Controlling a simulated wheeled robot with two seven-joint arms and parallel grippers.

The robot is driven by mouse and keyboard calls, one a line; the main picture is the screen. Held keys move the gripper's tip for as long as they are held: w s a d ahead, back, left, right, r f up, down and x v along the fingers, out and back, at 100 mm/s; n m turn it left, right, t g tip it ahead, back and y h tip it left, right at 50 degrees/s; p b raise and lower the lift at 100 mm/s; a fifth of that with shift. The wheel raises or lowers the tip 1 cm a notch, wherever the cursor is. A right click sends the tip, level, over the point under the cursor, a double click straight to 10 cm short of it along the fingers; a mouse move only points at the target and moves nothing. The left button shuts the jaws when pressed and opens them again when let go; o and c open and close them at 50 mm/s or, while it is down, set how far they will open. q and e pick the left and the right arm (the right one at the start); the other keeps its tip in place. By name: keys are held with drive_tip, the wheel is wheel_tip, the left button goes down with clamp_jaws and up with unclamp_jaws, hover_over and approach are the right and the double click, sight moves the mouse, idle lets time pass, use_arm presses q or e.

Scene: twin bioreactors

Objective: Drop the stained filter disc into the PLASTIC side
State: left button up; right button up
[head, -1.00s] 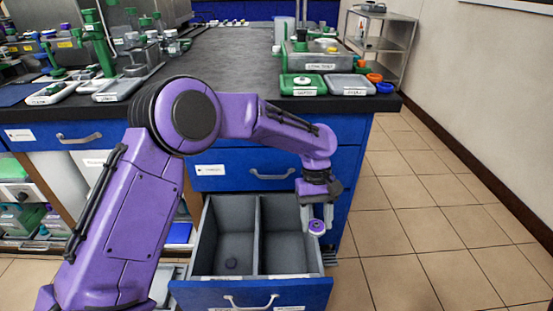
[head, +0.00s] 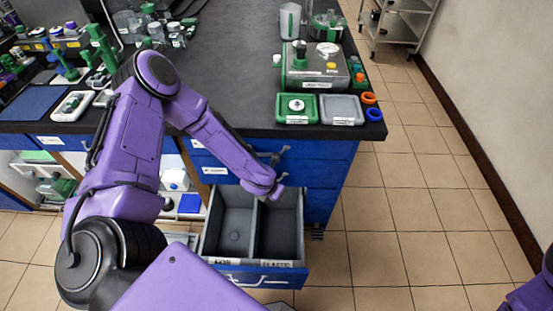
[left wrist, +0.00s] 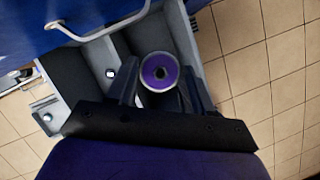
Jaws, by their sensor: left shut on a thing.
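My left gripper (left wrist: 158,90) is shut on a round filter disc (left wrist: 158,72) with a purple face and pale rim, seen in the left wrist view. In the head view, my left wrist is above the back of the open blue drawer (head: 240,277); fingers and disc are hidden there. The drawer has two grey compartments split by a divider. The left front label seems to read FOIL (head: 222,261), the right one PLASTIC (head: 276,264). A small dark round thing (head: 235,236) lies in the left compartment; the right one looks empty. My right gripper is out of view.
The dark worktop (head: 230,70) above the drawer holds a green tray (head: 297,108), a grey tray (head: 341,109) and orange and blue rings at its right corner. Closed drawers with handles are above the open one. Tiled floor on the right is clear.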

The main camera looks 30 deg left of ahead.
sight(271, 200)
use_arm(q)
drive_tip(key=shift+a+f+b, duration=0.1)
drive_tip(key=shift+f+b, duration=0.45)
drive_tip(key=shift+b, duration=0.05)
wheel_tip(271, 200, down, 5)
drive_tip(key=b, duration=0.4)
drive_tip(key=shift+s+a, duration=0.1)
drive_tip(key=shift+a, duration=0.05)
drive_tip(key=o, duration=1.1)
drive_tip(key=p+v, duration=0.2)
drive_tip(key=v, duration=0.8)
drive_tip(key=shift+s+r, duration=0.2)
drive_tip(key=shift+r, duration=0.05)
